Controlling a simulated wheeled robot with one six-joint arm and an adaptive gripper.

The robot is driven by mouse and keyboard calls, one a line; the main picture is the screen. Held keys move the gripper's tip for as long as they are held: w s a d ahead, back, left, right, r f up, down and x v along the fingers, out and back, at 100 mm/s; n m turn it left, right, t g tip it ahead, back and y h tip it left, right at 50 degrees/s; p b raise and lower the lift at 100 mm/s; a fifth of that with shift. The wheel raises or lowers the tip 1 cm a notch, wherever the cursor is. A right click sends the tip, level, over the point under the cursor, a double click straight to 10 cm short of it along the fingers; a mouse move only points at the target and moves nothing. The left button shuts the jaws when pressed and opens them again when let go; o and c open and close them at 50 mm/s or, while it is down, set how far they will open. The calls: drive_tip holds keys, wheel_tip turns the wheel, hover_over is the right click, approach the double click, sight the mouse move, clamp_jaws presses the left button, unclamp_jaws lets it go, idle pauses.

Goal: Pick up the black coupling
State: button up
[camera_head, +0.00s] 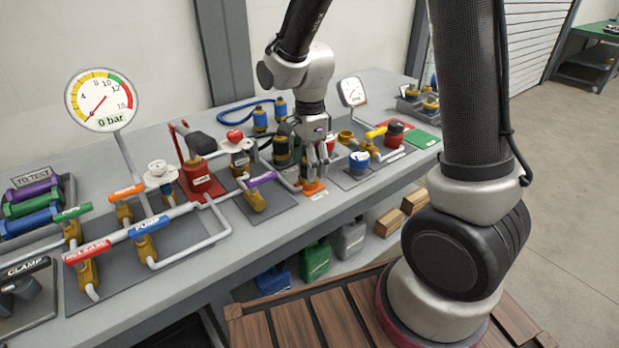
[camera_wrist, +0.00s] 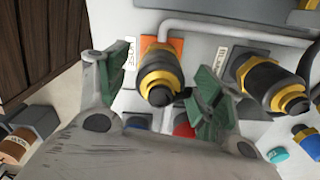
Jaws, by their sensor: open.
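In the wrist view, a black coupling with yellow bands (camera_wrist: 160,80) stands at an orange pad (camera_wrist: 172,45), between the two fingers of my gripper (camera_wrist: 166,66). The fingers have green pads and are apart, one on each side of the coupling; I cannot tell whether either touches it. A second black coupling with yellow bands (camera_wrist: 270,85) stands to the right, outside the fingers. In the head view, my gripper (camera_head: 318,172) points down over the orange pad (camera_head: 314,187) near the bench's front edge, and largely hides the coupling there. A black coupling (camera_head: 283,150) shows behind it to the left.
A purple-handled valve (camera_head: 258,190) stands left of my gripper, and a blue-topped fitting (camera_head: 359,162) stands to its right. Blue couplings (camera_head: 261,119) with a hose stand behind. A grey pipe (camera_wrist: 235,33) runs close by the couplings. The bench front strip (camera_head: 215,272) is clear.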

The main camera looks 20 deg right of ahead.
drive_tip(key=c, duration=1.2)
drive_tip(key=shift+r, duration=0.1)
drive_tip(key=shift+c, duration=0.2)
wheel_tip(320, 180, up, 10)
drive_tip(key=shift+f, duration=0.1)
